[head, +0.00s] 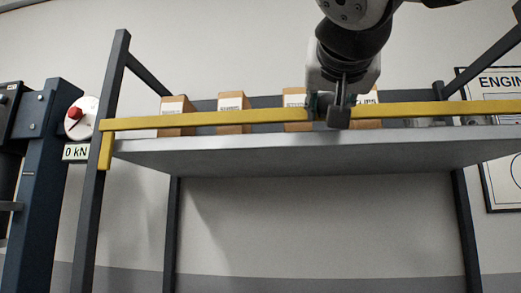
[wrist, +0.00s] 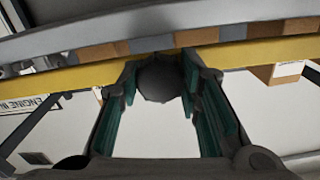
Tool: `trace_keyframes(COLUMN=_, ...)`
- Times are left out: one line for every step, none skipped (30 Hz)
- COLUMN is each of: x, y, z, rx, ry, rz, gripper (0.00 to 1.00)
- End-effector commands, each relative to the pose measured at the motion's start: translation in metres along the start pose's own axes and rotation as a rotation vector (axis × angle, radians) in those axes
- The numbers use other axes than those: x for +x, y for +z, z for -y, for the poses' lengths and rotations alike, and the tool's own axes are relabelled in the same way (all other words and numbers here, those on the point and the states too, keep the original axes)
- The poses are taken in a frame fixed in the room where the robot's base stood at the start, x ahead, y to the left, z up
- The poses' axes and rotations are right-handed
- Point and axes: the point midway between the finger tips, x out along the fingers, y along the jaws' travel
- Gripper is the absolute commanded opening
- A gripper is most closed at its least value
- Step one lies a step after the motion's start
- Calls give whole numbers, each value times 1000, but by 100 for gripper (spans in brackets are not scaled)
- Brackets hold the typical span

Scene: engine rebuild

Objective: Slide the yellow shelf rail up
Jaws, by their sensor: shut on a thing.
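The yellow shelf rail (head: 220,118) runs across the front edge of the grey shelf (head: 250,155) in the head view, a little above the shelf board. At its left end it has a short yellow bracket going down along the post. My gripper (head: 328,108) is at the rail, right of the picture's middle, and covers a short stretch of it. In the wrist view my gripper (wrist: 160,95) has its fingers around a dark round knob (wrist: 160,78) in front of the yellow rail (wrist: 80,73). The gripper is shut on this knob.
Several brown boxes (head: 233,112) stand on the shelf behind the rail. Dark posts (head: 95,190) hold the shelf. A blue press frame (head: 45,170) with a dial and a "0 kN" sign (head: 76,152) is at the left. A poster (head: 497,150) hangs at the right. Below the shelf is open room.

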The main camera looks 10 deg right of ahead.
Motion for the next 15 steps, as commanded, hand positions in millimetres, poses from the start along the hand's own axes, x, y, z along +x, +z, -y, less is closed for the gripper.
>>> trace_keyframes(x=-2, y=-7, z=2, rx=1, ry=-9, rz=-18, gripper=0)
trace_keyframes(x=-2, y=-8, z=1, rx=0, ry=-9, rz=-19, gripper=39)
trace_keyframes(x=-2, y=-7, z=1, rx=0, ry=-8, rz=-18, gripper=48)
trace_keyframes(x=-2, y=-7, z=1, rx=0, ry=-8, rz=-18, gripper=53)
trace_keyframes(x=-2, y=-7, z=1, rx=0, ry=-8, rz=-17, gripper=53)
trace_keyframes(x=-2, y=-6, z=1, rx=0, ry=-7, rz=-16, gripper=53)
trace_keyframes(x=-2, y=-6, z=1, rx=0, ry=-7, rz=-15, gripper=53)
trace_keyframes(x=-2, y=-6, z=1, rx=0, ry=-7, rz=-14, gripper=53)
trace_keyframes(x=-2, y=-5, z=1, rx=0, ry=-7, rz=-14, gripper=53)
trace_keyframes(x=-2, y=-5, z=1, rx=0, ry=-6, rz=-13, gripper=53)
trace_keyframes(x=-1, y=-5, z=1, rx=0, ry=-6, rz=-13, gripper=53)
trace_keyframes(x=-2, y=-5, z=1, rx=0, ry=-6, rz=-12, gripper=53)
trace_keyframes(x=-2, y=-5, z=1, rx=0, ry=-6, rz=-12, gripper=53)
trace_keyframes(x=-3, y=-5, z=1, rx=0, ry=-6, rz=-12, gripper=53)
trace_keyframes(x=-4, y=-5, z=1, rx=1, ry=-6, rz=-12, gripper=53)
